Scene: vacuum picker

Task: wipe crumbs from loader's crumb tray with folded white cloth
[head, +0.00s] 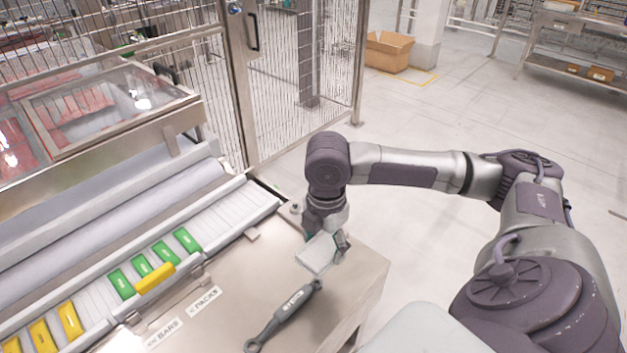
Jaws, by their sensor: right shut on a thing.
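A folded white cloth (315,254) is at the right part of the steel worktop, under my right gripper (325,236). My right gripper points down and is shut on the cloth. The cloth looks flat and slightly tilted; I cannot tell whether it touches the surface. No crumbs can be made out at this size, and I cannot clearly pick out the crumb tray; the gripper and cloth cover part of the worktop. My left gripper is not in view.
A grey long-handled tool (285,314) lies on the steel worktop (235,285) in front of the cloth. Green and yellow packs (155,278) sit along the slatted white conveyor (225,215) at left. A mesh fence (300,80) stands behind. Floor is open at right.

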